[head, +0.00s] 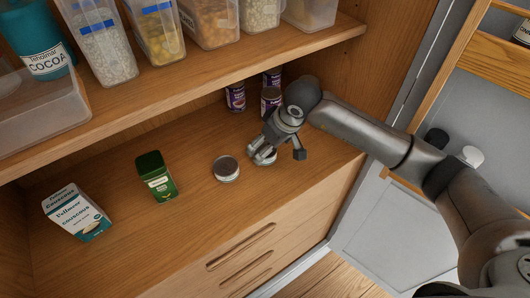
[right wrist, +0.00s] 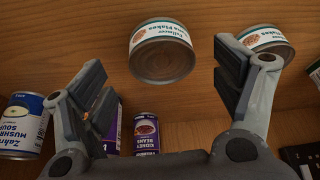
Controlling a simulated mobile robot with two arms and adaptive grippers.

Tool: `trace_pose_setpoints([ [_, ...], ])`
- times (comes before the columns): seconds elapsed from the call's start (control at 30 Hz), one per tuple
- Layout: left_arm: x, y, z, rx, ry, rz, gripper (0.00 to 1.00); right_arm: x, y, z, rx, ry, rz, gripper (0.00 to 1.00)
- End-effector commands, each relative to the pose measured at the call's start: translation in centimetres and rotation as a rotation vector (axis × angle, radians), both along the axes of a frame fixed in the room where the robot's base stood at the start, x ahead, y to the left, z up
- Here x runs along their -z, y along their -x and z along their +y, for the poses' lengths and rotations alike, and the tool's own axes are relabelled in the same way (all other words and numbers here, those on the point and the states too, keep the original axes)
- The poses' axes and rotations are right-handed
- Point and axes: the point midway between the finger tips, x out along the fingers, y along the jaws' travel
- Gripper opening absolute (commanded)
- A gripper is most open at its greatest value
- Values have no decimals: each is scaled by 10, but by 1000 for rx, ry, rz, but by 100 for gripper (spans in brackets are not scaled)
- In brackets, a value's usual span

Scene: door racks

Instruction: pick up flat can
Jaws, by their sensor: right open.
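Two flat cans with metal lids stand on the lower shelf. One flat can (head: 226,168) is in the open. The other flat can (head: 264,158) is partly hidden under my right gripper (head: 262,152). In the right wrist view, one flat can (right wrist: 162,52) with a white and teal label lies ahead between the two spread fingers of my right gripper (right wrist: 158,70). The other flat can (right wrist: 268,42) is at the right, partly behind a finger. My right gripper is open, with nothing held. My left gripper is not in view.
Purple tall cans (head: 235,97) stand at the back of the shelf, near the gripper. A green tin (head: 156,177) and a couscous box (head: 77,213) stand to the left. The upper shelf (head: 160,88) holds clear containers (head: 207,22). The shelf front is clear.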

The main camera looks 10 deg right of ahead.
Motion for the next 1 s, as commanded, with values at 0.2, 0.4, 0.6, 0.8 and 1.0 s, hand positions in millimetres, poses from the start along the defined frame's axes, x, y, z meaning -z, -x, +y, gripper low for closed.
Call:
trace_pose_setpoints([
  [0.2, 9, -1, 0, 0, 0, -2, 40, 28, -10, 8, 0, -3, 1, 85],
  [0.4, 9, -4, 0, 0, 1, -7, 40, 30, -12, 8, 0, -1, 0, 85],
  [0.6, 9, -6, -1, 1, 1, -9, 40, 30, -11, 8, 1, -2, 0, 71],
  [0.8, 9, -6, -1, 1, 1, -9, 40, 30, -11, 8, 0, -2, 0, 45],
  [1.0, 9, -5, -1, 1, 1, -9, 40, 29, -11, 9, 0, -3, -1, 34],
])
